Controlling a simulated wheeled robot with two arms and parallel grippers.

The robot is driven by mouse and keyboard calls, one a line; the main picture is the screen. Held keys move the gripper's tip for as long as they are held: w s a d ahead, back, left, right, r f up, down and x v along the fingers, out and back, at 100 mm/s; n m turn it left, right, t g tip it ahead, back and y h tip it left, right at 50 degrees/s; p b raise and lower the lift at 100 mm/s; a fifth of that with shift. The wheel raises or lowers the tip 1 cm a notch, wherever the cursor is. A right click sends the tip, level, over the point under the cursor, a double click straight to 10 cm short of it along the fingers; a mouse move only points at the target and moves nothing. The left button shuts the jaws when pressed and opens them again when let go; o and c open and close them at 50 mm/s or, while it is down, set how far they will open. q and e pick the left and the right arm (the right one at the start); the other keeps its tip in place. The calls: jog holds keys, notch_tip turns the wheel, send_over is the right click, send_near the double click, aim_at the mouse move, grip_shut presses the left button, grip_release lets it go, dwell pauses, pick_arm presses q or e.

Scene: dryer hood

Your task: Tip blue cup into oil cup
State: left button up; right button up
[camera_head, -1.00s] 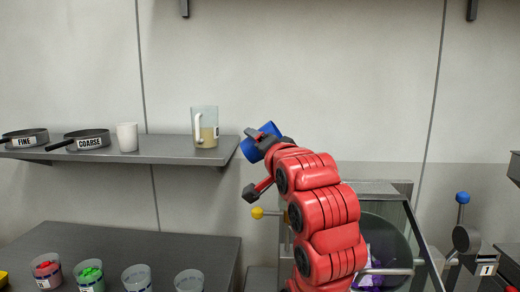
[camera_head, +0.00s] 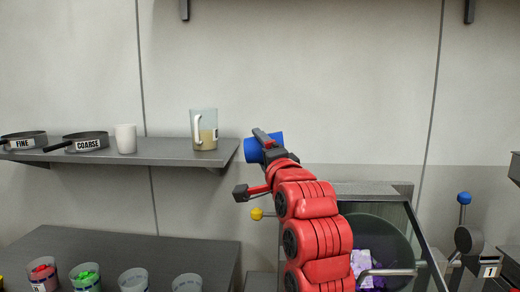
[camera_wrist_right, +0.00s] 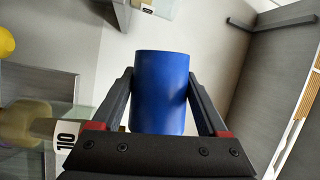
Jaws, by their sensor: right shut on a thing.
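The blue cup (camera_head: 251,151) is held in the air by my right gripper (camera_head: 268,146), just right of the shelf's end. Its long axis lies nearly level in the head view. In the right wrist view, the blue cup (camera_wrist_right: 162,92) sits between the two fingers of the gripper (camera_wrist_right: 161,95). Which end is open, and what is inside, cannot be seen. The oil cup (camera_head: 204,128) is a clear jug with a white handle and pale yellow contents, upright on the shelf. Its OIL label (camera_wrist_right: 66,141) shows in the right wrist view. The blue cup is apart from it.
The shelf (camera_head: 160,148) also holds a white cup (camera_head: 125,138) and two pans labelled FINE (camera_head: 24,140) and COARSE (camera_head: 86,142). Several clear cups stand on the lower table (camera_head: 120,245). A glass-sided hood (camera_head: 425,235) with a drum stands right, beside a yellow knob (camera_head: 256,213).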

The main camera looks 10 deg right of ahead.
jog(key=shift+d+f+m+t+h+p, duration=0.2)
jog(key=shift+m+t+h+p, duration=0.15)
jog(key=shift+m, duration=0.65)
jog(key=shift+s+d+r+m, duration=0.15)
jog(key=shift+r+m, duration=0.1)
jog(key=shift+m, duration=0.25)
jog(key=shift+d+r+m+t+h+p, duration=0.25)
jog(key=shift+r+m+t+h+p, duration=0.15)
jog(key=shift+m+p, duration=0.65)
jog(key=shift+s+d+r+m+t+h+p, duration=0.15)
jog(key=shift+d+m+t+h+p, duration=0.2)
jog(key=shift+m+p, duration=0.65)
